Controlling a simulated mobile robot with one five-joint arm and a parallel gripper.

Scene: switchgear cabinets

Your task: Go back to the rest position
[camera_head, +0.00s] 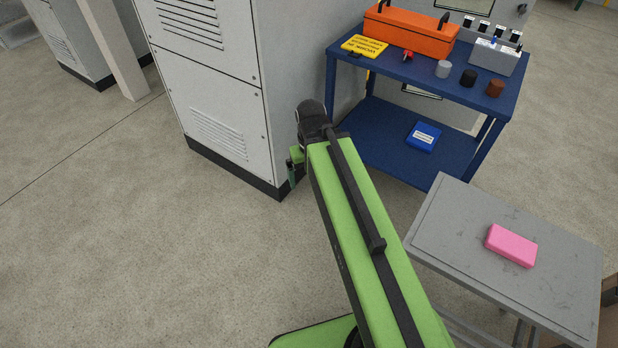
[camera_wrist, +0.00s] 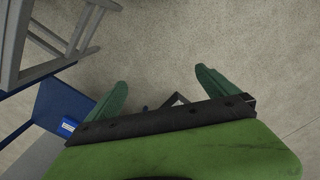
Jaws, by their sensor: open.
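My gripper (camera_wrist: 160,77) is open in the wrist view, with its two green fingers spread apart. Nothing is between them except a view of the bare concrete floor. In the head view my green arm stretches up from the bottom toward the middle, and its dark wrist is beside the lower corner of the grey cabinet (camera_head: 205,75). Only a small green part of my gripper (camera_head: 292,170) shows there, in front of the cabinet's edge; the rest is hidden by the wrist. I cannot tell whether it touches the cabinet.
A blue trolley (camera_head: 385,160) right of the wrist carries an orange toolbox (camera_head: 411,31), a yellow sign (camera_head: 364,46) and small items. A blue box (camera_head: 423,137) lies on its lower shelf. A grey table (camera_head: 455,215) with a pink block (camera_head: 511,245) stands right. The left floor is clear.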

